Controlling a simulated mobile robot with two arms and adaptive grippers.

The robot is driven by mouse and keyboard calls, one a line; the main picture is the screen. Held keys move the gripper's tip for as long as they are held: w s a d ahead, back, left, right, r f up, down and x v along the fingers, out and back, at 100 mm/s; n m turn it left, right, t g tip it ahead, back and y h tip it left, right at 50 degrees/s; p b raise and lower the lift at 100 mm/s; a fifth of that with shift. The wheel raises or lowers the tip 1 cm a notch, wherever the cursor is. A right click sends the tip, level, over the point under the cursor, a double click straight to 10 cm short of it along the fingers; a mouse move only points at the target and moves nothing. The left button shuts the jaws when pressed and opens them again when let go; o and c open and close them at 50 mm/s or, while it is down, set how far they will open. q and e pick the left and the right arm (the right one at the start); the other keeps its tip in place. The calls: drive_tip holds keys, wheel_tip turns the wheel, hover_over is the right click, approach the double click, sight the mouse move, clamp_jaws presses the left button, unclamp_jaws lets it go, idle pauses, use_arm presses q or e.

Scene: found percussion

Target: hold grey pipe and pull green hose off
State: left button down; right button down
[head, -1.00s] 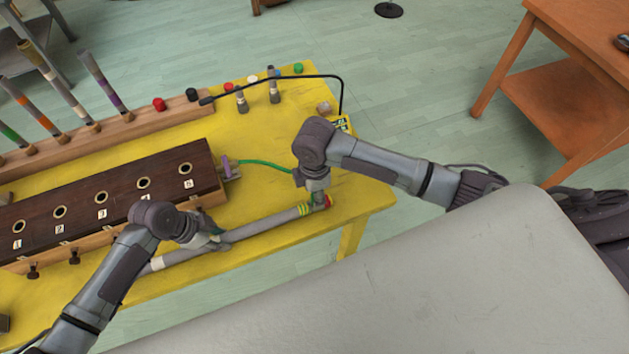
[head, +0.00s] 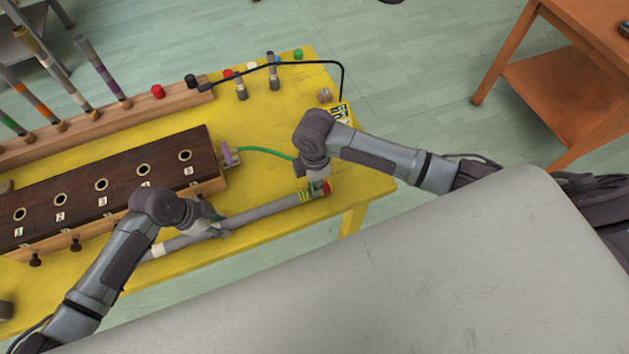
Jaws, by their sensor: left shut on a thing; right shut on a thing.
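The grey pipe (head: 265,211) lies slantwise along the front of the yellow table, with yellow-green bands and a red piece at its right end. My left gripper (head: 214,230) is shut on the pipe near its middle. The green hose (head: 265,151) curves from a purple-marked fitting at the box's right end toward my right gripper (head: 318,188).
A dark wooden box (head: 110,180) with numbered holes sits behind the pipe. A wooden rack (head: 140,108) with striped tubes stands farther back. A grey surface (head: 400,270) fills the front.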

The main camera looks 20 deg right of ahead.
drive_tip(key=shift+r, duration=0.2)
drive_tip(key=shift+r, duration=1.05)
drive_tip(key=shift+r, duration=0.1)
drive_tip(key=shift+r, duration=1.35)
use_arm(q)
drive_tip(key=c, duration=0.7)
unclamp_jaws()
drive_tip(key=shift+c, duration=0.2)
drive_tip(key=shift+r, duration=0.1)
drive_tip(key=v, duration=1.2)
drive_tip(key=shift+d, duration=0.1)
